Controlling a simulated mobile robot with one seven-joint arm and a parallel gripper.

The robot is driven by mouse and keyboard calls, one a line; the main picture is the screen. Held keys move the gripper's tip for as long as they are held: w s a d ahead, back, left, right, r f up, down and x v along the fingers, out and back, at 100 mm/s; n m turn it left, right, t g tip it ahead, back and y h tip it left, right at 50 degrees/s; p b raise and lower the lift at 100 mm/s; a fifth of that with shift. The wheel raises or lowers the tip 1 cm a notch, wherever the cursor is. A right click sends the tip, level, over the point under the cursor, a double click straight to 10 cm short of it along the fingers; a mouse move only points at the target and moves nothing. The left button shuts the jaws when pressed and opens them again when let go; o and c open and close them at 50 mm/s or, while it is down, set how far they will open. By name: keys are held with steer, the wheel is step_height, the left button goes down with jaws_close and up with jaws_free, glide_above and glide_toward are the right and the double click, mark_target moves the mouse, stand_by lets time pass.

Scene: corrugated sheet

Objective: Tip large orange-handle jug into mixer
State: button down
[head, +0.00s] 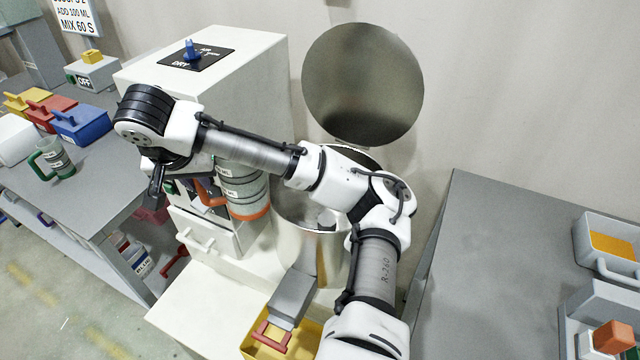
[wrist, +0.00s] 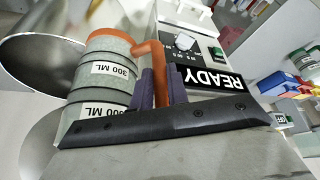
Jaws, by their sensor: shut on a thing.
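The large jug (head: 243,186) is grey with white labels, an orange handle and an orange band at its lower end. It is in front of the white cabinet, just left of the mixer. My gripper (wrist: 162,82) is shut on its orange handle (wrist: 145,50), with a dark finger on each side. The jug body (wrist: 100,75) shows left of the fingers in the wrist view. The steel mixer bowl (head: 300,245) has its round lid (head: 363,85) raised. My arm crosses over the bowl and hides much of its opening. I cannot tell what is inside the jug.
The white cabinet (head: 255,75) stands close behind and left of the jug. A yellow bin (head: 255,345) sits below the bowl. A smaller green-handled jug (head: 57,160) stands on the left table. A grey table (head: 500,260) is on the right, its near-left part clear.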

steer(key=shift+w, duration=0.3)
steer(key=shift+r, duration=0.1)
steer(key=shift+s, duration=0.1)
